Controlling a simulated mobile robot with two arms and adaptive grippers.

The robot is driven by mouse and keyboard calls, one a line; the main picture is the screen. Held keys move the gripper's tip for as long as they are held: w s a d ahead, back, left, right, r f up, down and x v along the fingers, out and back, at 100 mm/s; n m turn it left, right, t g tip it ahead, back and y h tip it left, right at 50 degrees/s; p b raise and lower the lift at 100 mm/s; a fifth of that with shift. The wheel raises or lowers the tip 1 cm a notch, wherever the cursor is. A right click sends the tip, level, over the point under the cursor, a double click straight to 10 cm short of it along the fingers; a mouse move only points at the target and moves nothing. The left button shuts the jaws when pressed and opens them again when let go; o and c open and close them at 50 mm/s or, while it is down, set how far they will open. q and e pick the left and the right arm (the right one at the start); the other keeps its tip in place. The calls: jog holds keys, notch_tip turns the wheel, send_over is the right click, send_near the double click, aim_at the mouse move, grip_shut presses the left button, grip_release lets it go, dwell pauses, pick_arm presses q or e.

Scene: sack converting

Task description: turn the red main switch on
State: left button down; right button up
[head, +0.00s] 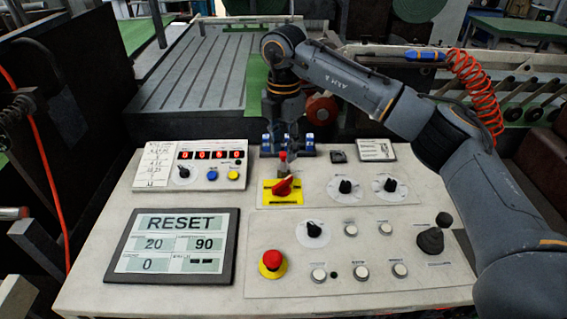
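The red main switch (284,187) is a red rotary handle on a yellow plate (267,195), near the top middle of the control panel. Its handle lies at a slant, its upper right end towards the back. My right gripper (287,152) hangs just behind and above the switch, pointing down. Its two blue-marked fingers stand apart and hold nothing that I can see. A small red-topped part (283,157) shows between the fingers and the switch. The gripper appears apart from the handle. My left gripper is not in view.
The grey panel (110,291) carries a red emergency button (271,263), black knobs (346,187), a joystick (431,239) and a display reading RESET (180,223). A counter box (210,177) stands left of the switch. An orange coiled hose (474,82) hangs behind my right arm.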

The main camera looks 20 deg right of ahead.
notch_tip(320, 180, up, 2)
jog(key=shift+r, duration=0.2)
dwell(0.3)
